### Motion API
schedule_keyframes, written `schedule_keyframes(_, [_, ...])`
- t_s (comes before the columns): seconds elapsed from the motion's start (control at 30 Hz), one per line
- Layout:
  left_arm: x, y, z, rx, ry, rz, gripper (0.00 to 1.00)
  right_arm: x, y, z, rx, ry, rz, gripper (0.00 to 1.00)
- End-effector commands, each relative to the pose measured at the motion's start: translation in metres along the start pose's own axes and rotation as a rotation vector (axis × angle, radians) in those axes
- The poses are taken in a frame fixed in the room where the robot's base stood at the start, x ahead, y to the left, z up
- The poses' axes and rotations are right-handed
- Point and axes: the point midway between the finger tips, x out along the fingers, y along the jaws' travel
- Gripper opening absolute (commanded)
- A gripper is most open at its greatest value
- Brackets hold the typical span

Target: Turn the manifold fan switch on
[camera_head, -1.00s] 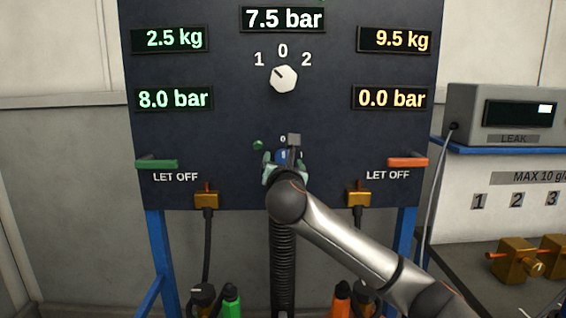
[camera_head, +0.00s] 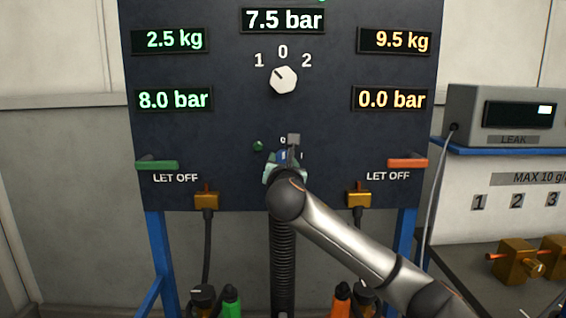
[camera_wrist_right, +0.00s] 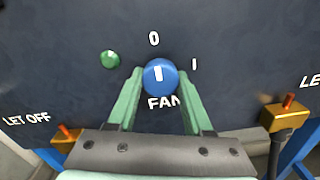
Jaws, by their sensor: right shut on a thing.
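The fan switch (camera_wrist_right: 160,77) is a round blue knob with a white mark, on the dark panel above the word FAN in the right wrist view. Its mark points up toward the 0; the I is to its right. In the head view only a bit of blue knob (camera_head: 282,155) shows, mostly hidden by my gripper. My right gripper (camera_wrist_right: 160,82) has its two green fingers shut on the knob, one on each side. It also shows in the head view (camera_head: 285,164), in front of the panel. My left gripper is not in view.
A small green lamp (camera_wrist_right: 110,59) sits left of the knob. Above it is a white selector knob (camera_head: 283,79). Green (camera_head: 157,165) and orange (camera_head: 407,163) LET OFF levers and brass fittings (camera_head: 206,200) flank my arm. A leak tester (camera_head: 506,115) stands at the right.

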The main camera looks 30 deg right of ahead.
Motion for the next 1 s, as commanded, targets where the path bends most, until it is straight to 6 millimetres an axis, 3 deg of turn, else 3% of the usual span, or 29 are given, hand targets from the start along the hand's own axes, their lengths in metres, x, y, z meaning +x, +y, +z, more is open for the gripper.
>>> schedule_keyframes(0.2, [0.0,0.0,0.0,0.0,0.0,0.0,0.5,0.0,0.0,0.0,-0.001,0.001,-0.001,0.0])
schedule_keyframes(0.57, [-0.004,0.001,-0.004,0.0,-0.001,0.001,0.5,0.0,0.0,0.0,0.048,0.002,-0.001,0.0])
schedule_keyframes(1.0, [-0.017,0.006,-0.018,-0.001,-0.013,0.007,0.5,0.0,0.003,0.002,0.384,0.005,-0.001,0.0])
